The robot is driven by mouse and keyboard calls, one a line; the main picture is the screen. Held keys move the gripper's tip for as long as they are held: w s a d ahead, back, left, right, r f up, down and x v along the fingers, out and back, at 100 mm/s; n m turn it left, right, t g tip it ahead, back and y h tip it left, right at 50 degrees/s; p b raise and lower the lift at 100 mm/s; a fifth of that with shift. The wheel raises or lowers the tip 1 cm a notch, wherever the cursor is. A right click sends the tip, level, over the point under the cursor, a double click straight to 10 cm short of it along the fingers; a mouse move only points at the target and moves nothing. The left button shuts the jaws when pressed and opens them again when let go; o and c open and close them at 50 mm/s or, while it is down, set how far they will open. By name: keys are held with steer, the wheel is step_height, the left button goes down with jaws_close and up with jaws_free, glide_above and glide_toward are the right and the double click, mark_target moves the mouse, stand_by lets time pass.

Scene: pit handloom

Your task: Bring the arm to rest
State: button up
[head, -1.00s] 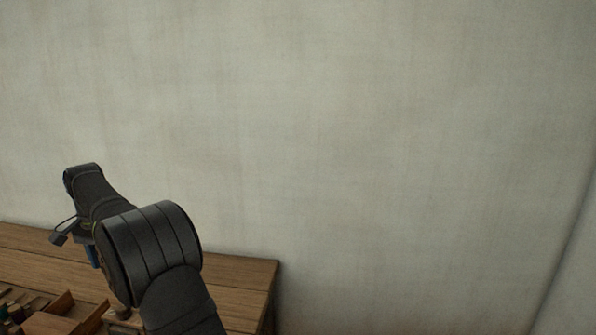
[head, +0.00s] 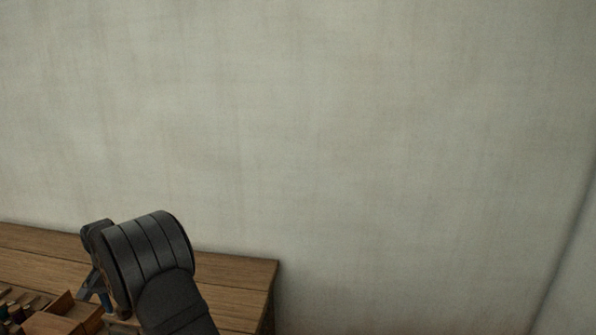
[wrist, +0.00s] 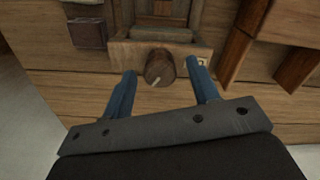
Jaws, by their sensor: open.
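My gripper (wrist: 163,70) is open, with two blue fingers spread apart in the wrist view. A round dark wooden piece with a pale mark (wrist: 159,67) shows between the fingertips; I cannot tell whether the fingers touch it. It stands at the front of a wooden holder (wrist: 118,50) on the bench. In the head view my arm is folded over the right part of the wooden bench (head: 235,275). Only a bit of blue finger (head: 105,301) shows there, low behind my arm; the rest of my gripper is hidden.
A wooden box (head: 55,318) and several small wooden pieces (head: 14,305) are on the bench at lower left. In the wrist view a dark block (wrist: 88,32) lies left and wooden boards (wrist: 240,45) stand right. A bare plaster wall (head: 350,140) rises behind.

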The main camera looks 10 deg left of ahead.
steer(key=n, duration=0.8)
steer(key=shift+r+n, duration=0.3)
steer(key=shift+r, duration=0.9)
